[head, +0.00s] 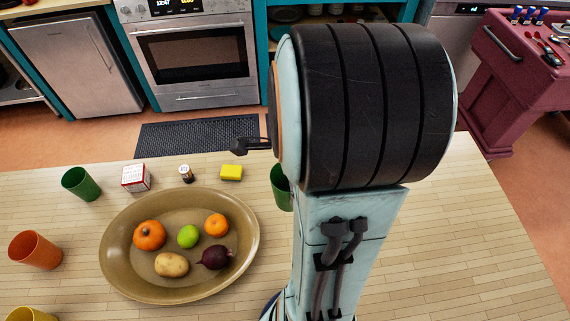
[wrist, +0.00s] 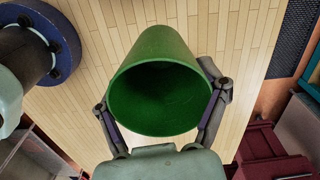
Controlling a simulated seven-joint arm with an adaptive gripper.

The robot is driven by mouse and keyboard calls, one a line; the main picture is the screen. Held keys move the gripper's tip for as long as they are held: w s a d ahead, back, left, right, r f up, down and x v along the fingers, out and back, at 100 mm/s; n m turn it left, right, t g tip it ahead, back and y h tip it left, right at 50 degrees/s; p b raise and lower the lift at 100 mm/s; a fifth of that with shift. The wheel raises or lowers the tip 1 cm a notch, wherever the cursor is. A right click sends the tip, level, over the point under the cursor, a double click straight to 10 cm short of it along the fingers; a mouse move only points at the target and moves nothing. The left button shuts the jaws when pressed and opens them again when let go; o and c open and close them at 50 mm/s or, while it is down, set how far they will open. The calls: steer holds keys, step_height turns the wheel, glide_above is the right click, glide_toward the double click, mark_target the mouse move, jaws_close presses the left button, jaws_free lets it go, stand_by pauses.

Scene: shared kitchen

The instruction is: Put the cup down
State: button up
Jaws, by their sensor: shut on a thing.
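A green cup (wrist: 157,50) fills the middle of the wrist view, its open mouth facing the camera. My gripper (wrist: 161,98) is shut on it, one finger on each side. Light wooden tabletop shows around and beyond the cup; I cannot tell whether its base touches the wood. In the head view, part of a green cup (head: 281,188) shows at the left edge of my arm and looks like the held one; my arm hides the rest of it and most of the gripper.
On the table (head: 470,270) an oval tray (head: 115,262) holds fruit and vegetables. Another green cup (head: 80,184), an orange cup (head: 35,250), a yellow cup (head: 30,314), a small box (head: 136,178), a small bottle (head: 186,174) and a yellow block (head: 231,172) stand around it. The table's right side is clear.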

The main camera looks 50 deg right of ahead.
steer(key=shift+s+a+r, duration=0.5)
steer(key=shift+s+a, duration=0.25)
steer(key=shift+a, duration=0.05)
steer(key=shift+s+a+r, duration=0.1)
steer(key=shift+a, duration=0.05)
steer(key=shift+r+n, duration=0.1)
steer(key=shift+n, duration=0.5)
steer(key=d, duration=0.3)
steer(key=shift+s+n, duration=0.35)
steer(key=shift+n, duration=0.05)
steer(key=s+d+f+m, duration=0.3)
steer(key=s+d, duration=0.4)
steer(key=s, duration=0.3)
steer(key=shift+m, duration=0.3)
steer(key=f, duration=0.5)
steer(key=s+f, duration=0.1)
steer(key=f, duration=0.1)
steer(key=shift+d+f, duration=0.15)
steer(key=shift+f, duration=0.35)
